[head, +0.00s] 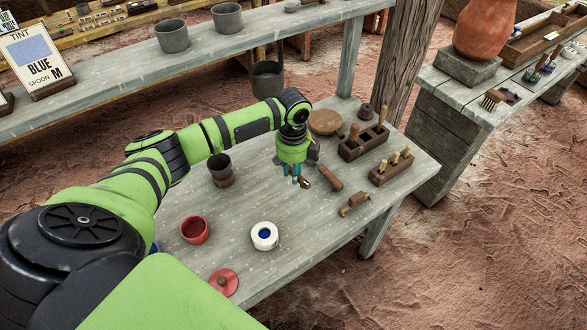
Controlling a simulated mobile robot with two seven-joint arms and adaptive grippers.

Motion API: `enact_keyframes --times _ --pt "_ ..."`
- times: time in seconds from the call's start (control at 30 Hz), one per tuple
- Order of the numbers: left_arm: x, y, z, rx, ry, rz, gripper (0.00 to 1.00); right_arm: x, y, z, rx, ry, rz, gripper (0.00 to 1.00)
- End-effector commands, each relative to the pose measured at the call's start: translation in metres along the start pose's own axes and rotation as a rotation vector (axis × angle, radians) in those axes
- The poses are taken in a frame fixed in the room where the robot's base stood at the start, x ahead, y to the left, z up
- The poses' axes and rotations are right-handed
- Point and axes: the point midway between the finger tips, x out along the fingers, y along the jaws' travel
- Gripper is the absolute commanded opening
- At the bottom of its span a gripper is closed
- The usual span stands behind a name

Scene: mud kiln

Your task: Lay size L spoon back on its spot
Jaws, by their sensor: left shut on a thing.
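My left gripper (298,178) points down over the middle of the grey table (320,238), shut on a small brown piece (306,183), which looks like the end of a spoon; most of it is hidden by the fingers. I cannot read its size. Just right of it is a brown wooden block (329,178). A dark wooden rack (352,154) with upright handles stands beyond it, and a smaller rack (379,180) with several pale handles is to its right. A low wooden stand (355,203) sits near the right edge. My right gripper is not in view.
A red bowl (194,230), a white jar with blue inside (265,237), a red lid (223,282) and a dark cup (220,170) stand on the table. A round wooden lid (325,122) lies behind. A card (36,59) reads "TINT BLUE SPOON M".

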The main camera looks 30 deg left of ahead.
Motion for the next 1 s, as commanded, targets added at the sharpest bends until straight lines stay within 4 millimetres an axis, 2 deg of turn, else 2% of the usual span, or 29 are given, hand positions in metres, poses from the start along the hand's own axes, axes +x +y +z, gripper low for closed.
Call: enact_keyframes --times 0.27,0.87,1.0 --pt "0.015 0.001 0.001 0.003 -0.001 0.0 0.0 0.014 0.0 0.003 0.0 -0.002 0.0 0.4" --pt "0.067 0.001 0.001 0.002 -0.001 0.0 0.0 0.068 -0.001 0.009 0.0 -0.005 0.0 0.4" --pt "0.076 0.001 0.0 0.001 0.0 0.0 0.0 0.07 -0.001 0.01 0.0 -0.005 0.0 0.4"
